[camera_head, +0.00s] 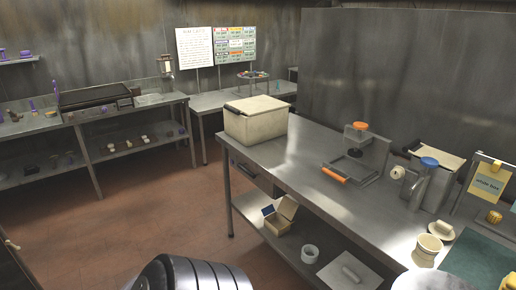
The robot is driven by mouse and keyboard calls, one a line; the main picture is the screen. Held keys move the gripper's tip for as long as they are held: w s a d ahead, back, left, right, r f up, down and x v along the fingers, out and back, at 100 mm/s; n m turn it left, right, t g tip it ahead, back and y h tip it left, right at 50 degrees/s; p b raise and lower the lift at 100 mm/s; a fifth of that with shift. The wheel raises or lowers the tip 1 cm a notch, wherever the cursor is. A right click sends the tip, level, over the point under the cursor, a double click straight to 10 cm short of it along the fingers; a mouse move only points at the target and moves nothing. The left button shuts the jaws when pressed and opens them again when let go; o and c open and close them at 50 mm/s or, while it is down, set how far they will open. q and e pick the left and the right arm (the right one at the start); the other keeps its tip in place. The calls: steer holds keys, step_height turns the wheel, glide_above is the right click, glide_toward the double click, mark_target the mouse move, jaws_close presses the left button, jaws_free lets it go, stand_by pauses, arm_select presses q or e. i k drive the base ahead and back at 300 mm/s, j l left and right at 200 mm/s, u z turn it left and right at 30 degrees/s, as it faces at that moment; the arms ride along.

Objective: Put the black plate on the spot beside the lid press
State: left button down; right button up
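A press-like device (358,150) with an orange knob, a dark post and an orange handle stands on the steel table (310,165) at the right. A grey device with a blue top (428,163) stands to its right. I cannot tell for certain which is the lid press. I cannot make out a black plate. A flat black slab or tray (95,95) lies on the left back counter. Neither of my grippers is in view.
A beige lidded box (256,120) stands at the table's far end. A cream cup (428,247) and green mat (478,262) are at the near right. The lower shelf holds a small open carton (282,214). Open floor lies left.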

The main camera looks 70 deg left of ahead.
mark_target(285, 156)
steer(key=k+j, duration=0.1)
steer(key=j, duration=1.7)
steer(key=k+j, duration=0.15)
steer(key=j, duration=0.75)
steer(key=k+j, duration=0.1)
steer(key=j, duration=0.8)
steer(key=u, duration=0.05)
